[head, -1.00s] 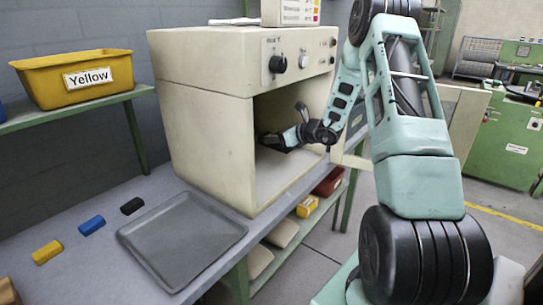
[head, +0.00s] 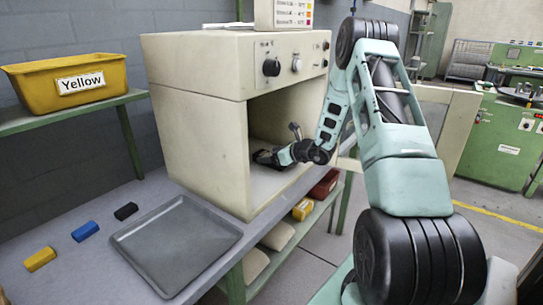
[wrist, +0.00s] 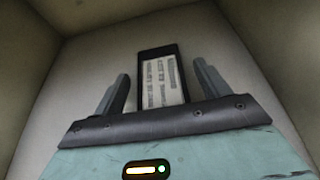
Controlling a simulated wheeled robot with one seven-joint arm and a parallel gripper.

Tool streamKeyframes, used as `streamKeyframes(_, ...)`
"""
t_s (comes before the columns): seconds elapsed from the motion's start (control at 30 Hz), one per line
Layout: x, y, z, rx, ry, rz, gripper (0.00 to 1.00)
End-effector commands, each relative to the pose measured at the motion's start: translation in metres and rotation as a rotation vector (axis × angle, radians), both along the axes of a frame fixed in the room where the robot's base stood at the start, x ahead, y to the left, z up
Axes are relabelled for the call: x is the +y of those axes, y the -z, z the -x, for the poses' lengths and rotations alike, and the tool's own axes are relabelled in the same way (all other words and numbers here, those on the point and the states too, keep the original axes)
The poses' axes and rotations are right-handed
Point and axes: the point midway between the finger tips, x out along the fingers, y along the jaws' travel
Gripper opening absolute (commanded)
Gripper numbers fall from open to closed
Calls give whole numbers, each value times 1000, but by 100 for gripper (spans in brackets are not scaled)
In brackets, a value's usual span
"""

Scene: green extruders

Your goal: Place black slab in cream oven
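The cream oven (head: 195,130) stands on the workbench with its front open and its door swung out to the right. A black slab (wrist: 146,69) with a white printed label lies flat on the pale chamber floor in the wrist view. My two fingers are spread, one on each side of the slab, with a visible gap on both sides.
A grey tray (head: 205,246) lies in front of the oven. Small black (head: 126,211), blue (head: 85,231) and yellow (head: 40,259) blocks lie left of it. The yellow bin (head: 70,85) stands on a shelf. The oven's door (head: 450,120) is behind my arm.

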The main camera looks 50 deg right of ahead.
Motion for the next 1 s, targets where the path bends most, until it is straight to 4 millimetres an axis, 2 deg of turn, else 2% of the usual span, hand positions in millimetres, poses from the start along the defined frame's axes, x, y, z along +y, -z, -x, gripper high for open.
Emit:
streamKeyframes(0.33, 0, -6, 0, 0, 0, 0, 74)
streamKeyframes(0.47, -4, -11, 19, 1, 4, 2, 74)
streamKeyframes(0.8, -13, -38, 84, 1, 4, 2, 74)
streamKeyframes(1.0, -15, -47, 105, 0, 2, 0, 74)
